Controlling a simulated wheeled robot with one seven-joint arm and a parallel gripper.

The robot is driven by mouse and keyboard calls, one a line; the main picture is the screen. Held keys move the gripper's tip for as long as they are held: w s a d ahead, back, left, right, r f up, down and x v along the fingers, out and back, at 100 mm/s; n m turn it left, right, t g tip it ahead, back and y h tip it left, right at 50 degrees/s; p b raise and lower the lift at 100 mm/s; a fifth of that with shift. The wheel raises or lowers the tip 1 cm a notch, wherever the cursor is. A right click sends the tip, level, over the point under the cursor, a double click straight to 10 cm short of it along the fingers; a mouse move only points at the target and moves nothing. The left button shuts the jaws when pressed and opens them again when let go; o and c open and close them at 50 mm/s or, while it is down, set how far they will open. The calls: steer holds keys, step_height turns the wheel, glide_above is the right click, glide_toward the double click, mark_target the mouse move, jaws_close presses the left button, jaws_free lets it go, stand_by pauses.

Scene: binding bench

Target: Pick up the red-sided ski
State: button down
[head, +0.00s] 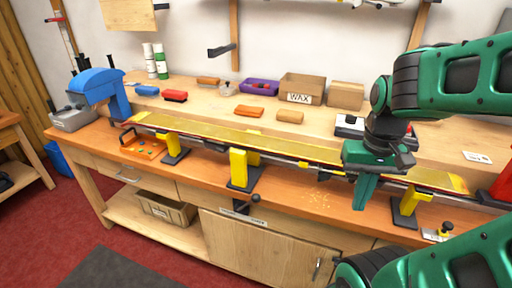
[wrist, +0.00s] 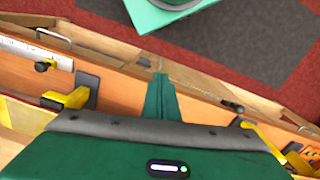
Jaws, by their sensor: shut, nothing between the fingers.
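The ski (head: 235,133) is long, with a yellow upper face and a thin red side. It lies lengthwise along the bench on yellow supports in the head view. My gripper (head: 360,205) is shut and empty, fingers pointing down. In the head view it overlaps the right part of the ski; the gap between them in depth is unclear. In the wrist view my gripper's closed fingertips (wrist: 160,78) show over the bench's front edge.
Yellow supports (head: 238,168) stand along the bench (head: 290,205). An orange tool tray (head: 143,146) and a blue machine (head: 98,85) are at the left. A WAX box (head: 300,88), a purple bin (head: 259,87) and brushes lie behind the ski. A red object (head: 503,184) is at the right end.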

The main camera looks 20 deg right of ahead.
mark_target(294, 148)
steer(key=c, duration=2.4)
jaws_free()
steer(key=shift+c, duration=0.2)
